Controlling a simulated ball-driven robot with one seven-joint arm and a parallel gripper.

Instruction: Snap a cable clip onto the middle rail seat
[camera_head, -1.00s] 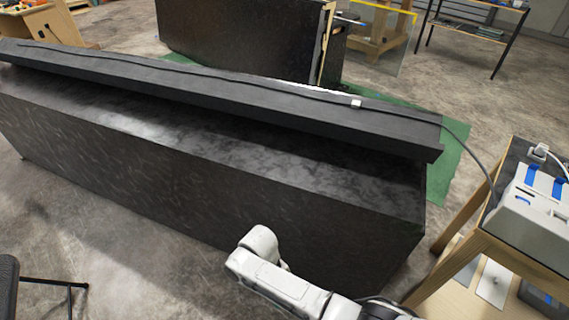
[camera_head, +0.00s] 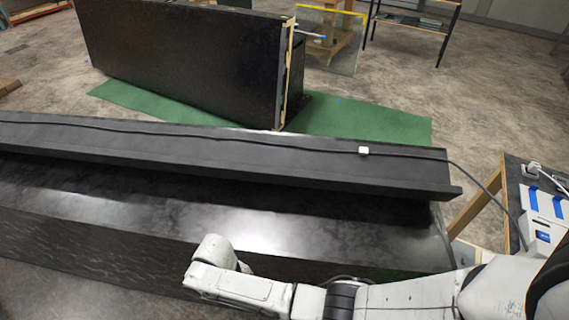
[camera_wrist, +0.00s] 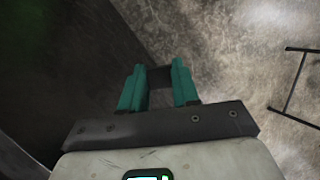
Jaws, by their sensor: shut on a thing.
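My gripper (camera_wrist: 158,68) shows in the wrist view with two teal fingers, shut on a small dark piece (camera_wrist: 160,77), likely a cable clip, whose details are too dark to read. In the head view my arm lies in front of the console, and the gripper's fingers are not visible there. A long dark rail (camera_head: 250,152) runs along the console top (camera_head: 180,205). A black cable (camera_head: 205,136) lies along it. One small white clip (camera_head: 363,150) sits on the rail near its right end. I cannot make out the middle seat.
A side table with a white and blue device (camera_head: 544,215) stands at the right, and the cable runs toward it. A dark panel (camera_head: 180,60) stands on a green mat (camera_head: 375,122) behind the console.

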